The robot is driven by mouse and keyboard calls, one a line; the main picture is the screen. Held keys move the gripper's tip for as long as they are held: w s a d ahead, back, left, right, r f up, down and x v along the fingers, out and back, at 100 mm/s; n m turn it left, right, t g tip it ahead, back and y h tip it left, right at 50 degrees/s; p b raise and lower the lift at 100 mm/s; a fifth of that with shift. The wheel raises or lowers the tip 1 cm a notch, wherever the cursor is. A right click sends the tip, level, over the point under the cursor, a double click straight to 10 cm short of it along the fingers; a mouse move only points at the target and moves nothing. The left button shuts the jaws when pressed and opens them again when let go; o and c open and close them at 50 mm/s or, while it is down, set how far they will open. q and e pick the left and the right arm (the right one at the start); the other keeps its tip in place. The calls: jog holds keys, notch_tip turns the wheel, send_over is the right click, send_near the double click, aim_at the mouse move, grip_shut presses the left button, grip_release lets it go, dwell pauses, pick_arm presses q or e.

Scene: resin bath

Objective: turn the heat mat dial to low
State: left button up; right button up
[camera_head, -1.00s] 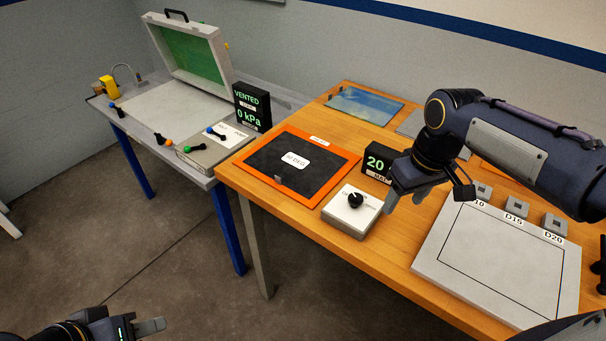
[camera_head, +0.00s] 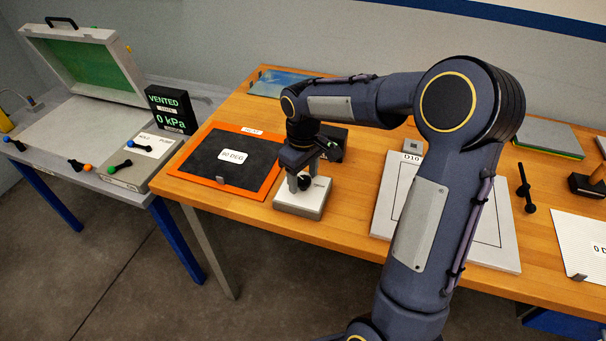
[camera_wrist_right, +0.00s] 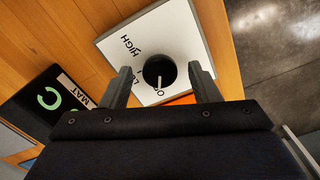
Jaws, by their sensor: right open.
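The heat mat dial is a black round knob (camera_wrist_right: 159,70) on a white-topped control box (camera_head: 303,202). In the right wrist view a white line on the knob points down toward a label starting with "O". "HIGH" is printed at its upper left. Another label beginning with "L" is partly hidden by a finger. My right gripper (camera_wrist_right: 161,85) is open, with one finger on each side of the knob; contact cannot be told. In the head view it (camera_head: 302,182) comes down over the box from above. My left gripper is not in view.
The black mat (camera_head: 235,165) in an orange frame lies left of the box. A dark display marked "MAT" (camera_wrist_right: 55,100) stands behind it, partly hidden by my arm. A grey board (camera_head: 470,255) lies to the right. The vented display (camera_head: 170,110) stands on the left bench.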

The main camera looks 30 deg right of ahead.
jog(key=c, duration=1)
jog(key=shift+m, duration=0.3)
jog(key=m, duration=0.5)
jog(key=shift+m, duration=0.3)
jog(key=m, duration=0.5)
jog(key=shift+m, duration=0.3)
jog(key=o, duration=1)
